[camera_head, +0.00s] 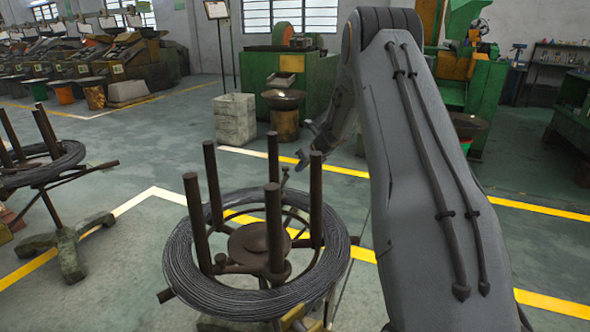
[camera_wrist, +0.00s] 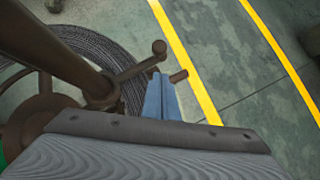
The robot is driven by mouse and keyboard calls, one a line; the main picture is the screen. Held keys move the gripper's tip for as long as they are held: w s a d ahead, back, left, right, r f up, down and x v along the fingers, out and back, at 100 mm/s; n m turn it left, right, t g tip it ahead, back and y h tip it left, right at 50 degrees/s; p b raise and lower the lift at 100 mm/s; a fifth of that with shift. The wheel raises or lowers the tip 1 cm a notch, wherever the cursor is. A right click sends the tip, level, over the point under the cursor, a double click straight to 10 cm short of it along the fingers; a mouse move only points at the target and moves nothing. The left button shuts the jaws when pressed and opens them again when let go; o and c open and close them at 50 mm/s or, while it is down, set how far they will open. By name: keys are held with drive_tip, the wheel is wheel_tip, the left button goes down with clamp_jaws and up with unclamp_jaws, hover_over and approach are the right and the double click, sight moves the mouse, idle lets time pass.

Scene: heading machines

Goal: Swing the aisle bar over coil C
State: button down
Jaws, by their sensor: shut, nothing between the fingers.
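A coil of dark wire (camera_head: 185,262) lies around a brown stand with several upright posts (camera_head: 273,225). No letter shows on it, so I cannot tell if it is coil C. The wire also shows in the wrist view (camera_wrist: 75,35). A brown bar (camera_wrist: 130,72) with a round knobbed end reaches out over the wire there; I cannot tell if it is the aisle bar. A short brown bar end (camera_wrist: 179,75) shows just beyond my fingertips. My gripper (camera_wrist: 160,95) is shut and empty beside these bars; contact is unclear. In the head view my gripper (camera_head: 303,157) is small and dark behind the posts.
A second coil stand (camera_head: 45,170) stands at the left. A concrete block (camera_head: 235,120) and green machines (camera_head: 310,75) stand at the back. My arm hides much of the right side.

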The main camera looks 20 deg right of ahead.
drive_tip(key=v, duration=0.8)
drive_tip(key=shift+d, duration=0.25)
drive_tip(key=shift+w, duration=0.1)
